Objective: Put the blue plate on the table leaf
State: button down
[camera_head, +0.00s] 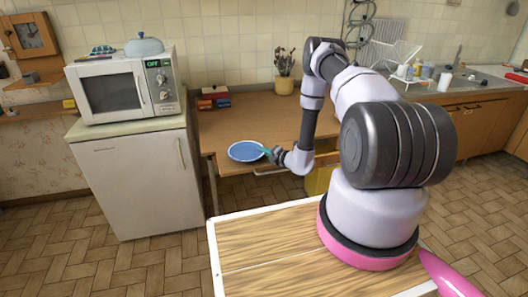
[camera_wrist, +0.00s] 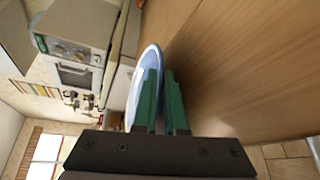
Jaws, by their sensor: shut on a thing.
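The blue plate (camera_head: 246,151) is round with a pale rim and sits near the front edge of the brown wooden table leaf (camera_head: 250,117). My gripper (camera_head: 267,151) comes from the right and is shut on the plate's right rim. In the wrist view, the green fingers (camera_wrist: 166,92) are close together on the edge of the plate (camera_wrist: 148,66), seen almost edge-on beside the wood. Whether the plate touches the wood or is held just above it, I cannot tell. My arm hides the right part of the leaf.
A small fridge (camera_head: 140,185) with a microwave (camera_head: 121,88) on top stands left of the table. Red and dark books (camera_head: 213,98) and a potted plant (camera_head: 284,78) stand at the back. The wood behind the plate is clear. A sink counter (camera_head: 462,90) is at right.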

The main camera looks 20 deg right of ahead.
jog(key=shift+f, duration=0.3)
jog(key=c, duration=0.9)
grip_release()
jog(key=v, duration=1)
jog(key=shift+s+d+r, duration=0.15)
jog(key=shift+s, duration=0.2)
